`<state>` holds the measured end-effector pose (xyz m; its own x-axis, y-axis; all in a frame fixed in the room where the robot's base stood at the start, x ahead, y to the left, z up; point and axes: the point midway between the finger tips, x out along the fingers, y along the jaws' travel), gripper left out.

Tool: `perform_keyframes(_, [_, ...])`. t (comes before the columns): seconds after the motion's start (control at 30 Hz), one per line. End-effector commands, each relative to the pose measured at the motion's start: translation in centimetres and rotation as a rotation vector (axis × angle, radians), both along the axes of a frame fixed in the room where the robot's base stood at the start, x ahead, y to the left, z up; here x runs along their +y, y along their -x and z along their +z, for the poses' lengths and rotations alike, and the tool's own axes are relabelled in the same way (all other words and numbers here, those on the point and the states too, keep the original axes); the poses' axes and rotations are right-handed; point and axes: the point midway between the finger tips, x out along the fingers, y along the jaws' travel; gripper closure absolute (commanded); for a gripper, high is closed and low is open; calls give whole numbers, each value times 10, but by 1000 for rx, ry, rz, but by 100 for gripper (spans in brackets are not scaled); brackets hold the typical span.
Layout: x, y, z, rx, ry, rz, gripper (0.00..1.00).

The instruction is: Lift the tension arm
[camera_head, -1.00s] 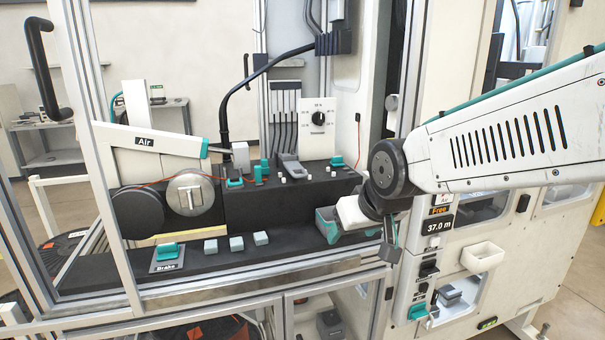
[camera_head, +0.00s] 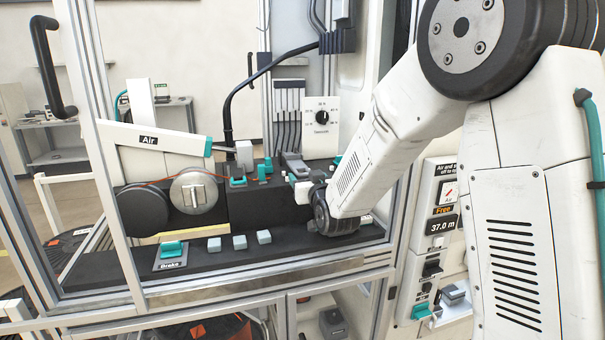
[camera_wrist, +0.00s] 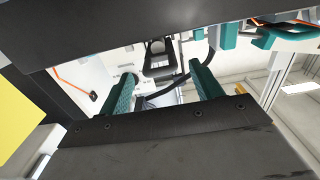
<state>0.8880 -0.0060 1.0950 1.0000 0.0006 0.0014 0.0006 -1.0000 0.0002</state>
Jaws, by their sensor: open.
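No label marks the tension arm, and I cannot tell for sure which part it is. A grey lever-like piece (camera_head: 293,161) sits on the dark block in the head view. A white tapered arm (camera_head: 178,144) labelled "Air" with a teal tip reaches over the left of the block. My gripper (camera_head: 302,186) is beside the grey piece, partly hidden by my wrist. In the wrist view my gripper (camera_wrist: 163,72) shows two teal fingers standing apart with nothing held between them. A dark bracket-like part (camera_wrist: 158,60) shows beyond the gap; whether it is the grey piece is unclear.
A white dial panel (camera_head: 321,118) stands behind the block. A black cable (camera_head: 228,110) arches above it. Metal frame posts (camera_head: 93,100) bound the left side. A teal handle (camera_wrist: 285,38) shows in the wrist view.

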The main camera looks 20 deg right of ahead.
Motion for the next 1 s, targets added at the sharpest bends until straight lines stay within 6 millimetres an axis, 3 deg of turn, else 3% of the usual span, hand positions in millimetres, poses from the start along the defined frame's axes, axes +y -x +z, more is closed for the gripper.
perform_keyframes(0.23, [0,-35,0,1,0,0,35])
perform_keyframes(0.6, [-1,-44,0,2,0,-1,35])
perform_keyframes(0.63, [-1,-44,0,2,0,-1,38])
perform_keyframes(0.83, [-1,-43,0,1,0,-1,94])
perform_keyframes(0.87, [-1,-43,0,1,0,-1,98])
perform_keyframes(1.0, [-4,-44,2,7,0,-4,97])
